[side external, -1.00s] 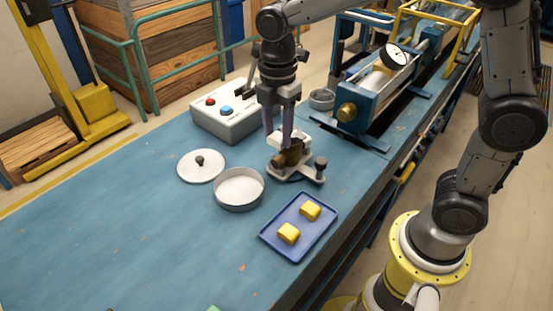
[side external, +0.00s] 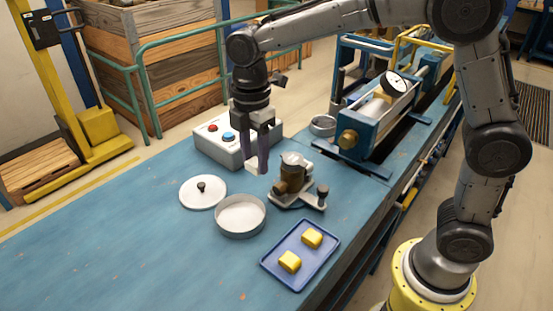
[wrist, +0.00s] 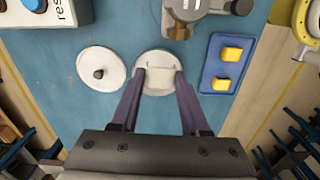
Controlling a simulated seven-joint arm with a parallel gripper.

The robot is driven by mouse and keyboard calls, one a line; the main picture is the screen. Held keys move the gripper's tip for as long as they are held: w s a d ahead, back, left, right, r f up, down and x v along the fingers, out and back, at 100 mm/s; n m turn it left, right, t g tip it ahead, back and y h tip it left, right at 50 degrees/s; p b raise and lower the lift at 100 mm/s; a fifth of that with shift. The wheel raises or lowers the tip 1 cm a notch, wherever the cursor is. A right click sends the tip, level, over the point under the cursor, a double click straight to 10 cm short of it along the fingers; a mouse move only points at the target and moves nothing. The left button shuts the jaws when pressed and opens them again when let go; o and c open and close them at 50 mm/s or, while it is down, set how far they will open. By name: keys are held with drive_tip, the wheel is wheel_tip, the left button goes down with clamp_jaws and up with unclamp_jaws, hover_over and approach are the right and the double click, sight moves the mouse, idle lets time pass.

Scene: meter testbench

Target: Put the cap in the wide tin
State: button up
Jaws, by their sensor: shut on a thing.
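My gripper (side external: 255,163) is above the bench, shut on a small whitish cap (side external: 257,169). The cap shows between the fingertips in the wrist view (wrist: 161,80), where it blends with the tin behind it. The wide tin (side external: 241,228) is a round, shallow, open grey tin on the blue bench, below and slightly left of my gripper in the side view. In the wrist view, the tin (wrist: 156,55) lies behind the fingertips, and the fingers and cap hide part of it.
A white knobbed lid (side external: 203,193) lies left of the tin. A blue tray (side external: 301,283) holds two yellow blocks. A button box (side external: 223,146) and a smaller tin (side external: 323,125) stand farther back.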

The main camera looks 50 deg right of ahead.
drive_tip(key=shift+n, duration=0.7)
drive_tip(key=shift+w+a+f, duration=0.1)
drive_tip(key=shift+a+f, duration=3.6)
drive_tip(key=shift+f, duration=0.05)
drive_tip(key=shift+f, duration=1)
drive_tip(key=o, duration=1.3)
wheel_tip(320, 180, up, 7)
